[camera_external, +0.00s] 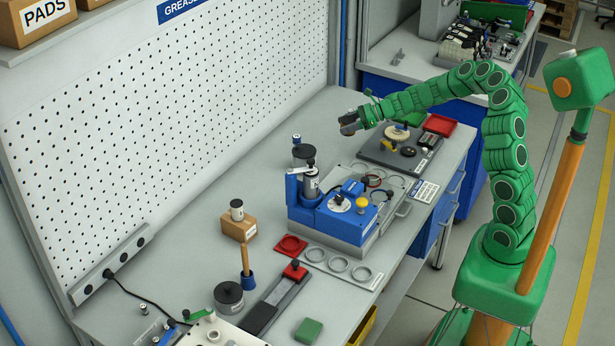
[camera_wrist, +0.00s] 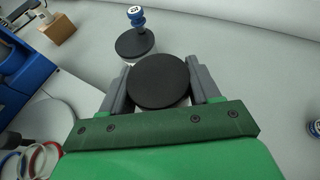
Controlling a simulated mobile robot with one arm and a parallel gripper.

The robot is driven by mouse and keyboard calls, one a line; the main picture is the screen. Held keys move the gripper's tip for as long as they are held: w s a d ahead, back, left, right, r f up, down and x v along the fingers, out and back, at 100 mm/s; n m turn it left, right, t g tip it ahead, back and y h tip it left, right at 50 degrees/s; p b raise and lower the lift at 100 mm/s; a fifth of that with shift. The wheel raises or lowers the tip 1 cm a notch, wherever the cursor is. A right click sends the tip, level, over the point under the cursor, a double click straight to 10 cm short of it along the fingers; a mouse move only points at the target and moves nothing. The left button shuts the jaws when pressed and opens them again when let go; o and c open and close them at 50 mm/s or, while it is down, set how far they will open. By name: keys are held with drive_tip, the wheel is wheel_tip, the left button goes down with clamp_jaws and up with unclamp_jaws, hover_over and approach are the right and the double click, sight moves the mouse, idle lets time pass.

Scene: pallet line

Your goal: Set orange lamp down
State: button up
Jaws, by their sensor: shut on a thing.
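In the wrist view my gripper (camera_wrist: 160,75) has its two grey fingers on either side of a round thing with a flat black top (camera_wrist: 158,82). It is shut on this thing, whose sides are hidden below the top. No orange shows on it, so I cannot tell whether it is the orange lamp. I see no other thing that is clearly an orange lamp.
A black-lidded jar (camera_external: 303,154) with a small blue-and-white item on top stands near the pegboard; it also shows in the wrist view (camera_wrist: 134,46). A blue machine (camera_external: 335,220) stands in front of it. A dark tray (camera_external: 372,152) holds several parts. Bare bench lies along the pegboard.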

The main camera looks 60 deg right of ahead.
drive_tip(key=w+d+f, duration=0.1)
drive_tip(key=w+f, duration=0.2)
drive_tip(key=w, duration=0.3)
hover_over(324, 147)
drive_tip(key=shift+s+f, duration=0.1)
drive_tip(key=shift+f, duration=4.15)
drive_tip(key=shift+f, duration=0.1)
drive_tip(key=o, duration=1.1)
